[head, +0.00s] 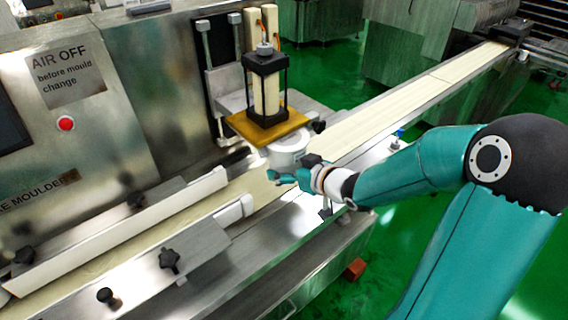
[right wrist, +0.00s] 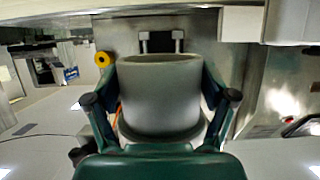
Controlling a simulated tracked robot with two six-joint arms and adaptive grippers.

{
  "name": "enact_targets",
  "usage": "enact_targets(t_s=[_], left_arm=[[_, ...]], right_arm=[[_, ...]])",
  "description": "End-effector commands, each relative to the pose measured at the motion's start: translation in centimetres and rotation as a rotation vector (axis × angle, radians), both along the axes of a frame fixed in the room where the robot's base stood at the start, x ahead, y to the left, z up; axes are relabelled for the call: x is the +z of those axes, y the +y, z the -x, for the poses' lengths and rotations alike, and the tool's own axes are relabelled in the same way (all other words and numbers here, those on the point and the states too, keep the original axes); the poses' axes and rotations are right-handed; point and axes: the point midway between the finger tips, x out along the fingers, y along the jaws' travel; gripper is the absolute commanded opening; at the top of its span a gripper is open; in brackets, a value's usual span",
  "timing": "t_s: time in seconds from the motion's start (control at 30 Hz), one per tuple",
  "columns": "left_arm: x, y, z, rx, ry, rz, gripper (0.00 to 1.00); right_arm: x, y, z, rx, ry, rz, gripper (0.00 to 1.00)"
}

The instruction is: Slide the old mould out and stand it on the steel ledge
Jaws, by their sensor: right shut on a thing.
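The old mould (head: 288,152) is a pale grey round cup-like body directly below the brass-coloured plate (head: 266,122) of the machine. My right gripper (head: 287,174) reaches it from the front right and is shut on it. In the right wrist view the mould (right wrist: 160,100) fills the space between the two fingers, one on each side. I cannot tell whether the mould still touches the plate above. Bare steel surface (head: 318,192) lies beside the belt, below my right gripper. My left gripper is not in view.
A black-framed press unit (head: 267,85) stands on the plate. A cream belt (head: 375,112) runs under it, with white guide rails (head: 130,230) at left. Black knobs (head: 169,260) stick up at the front. A yellow round part (right wrist: 103,58) shows left of the mould in the wrist view.

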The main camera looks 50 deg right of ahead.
Motion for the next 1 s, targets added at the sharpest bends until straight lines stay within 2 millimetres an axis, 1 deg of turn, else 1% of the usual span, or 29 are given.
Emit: enact_targets(t_s=[0.5,0.87,0.9,1.0], left_arm=[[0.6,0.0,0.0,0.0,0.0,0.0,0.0],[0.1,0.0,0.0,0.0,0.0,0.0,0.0],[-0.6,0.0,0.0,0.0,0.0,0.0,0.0],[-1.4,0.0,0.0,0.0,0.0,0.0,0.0]], right_arm=[[0.1,0.4,3.7,-0.001,-0.001,0.0,0.34],[0.0,0.7,6.2,-0.002,-0.002,0.001,0.34],[-0.2,0.7,6.3,0.0,-0.005,0.004,0.34],[-0.1,0.7,6.7,0.001,-0.009,0.003,0.34]])
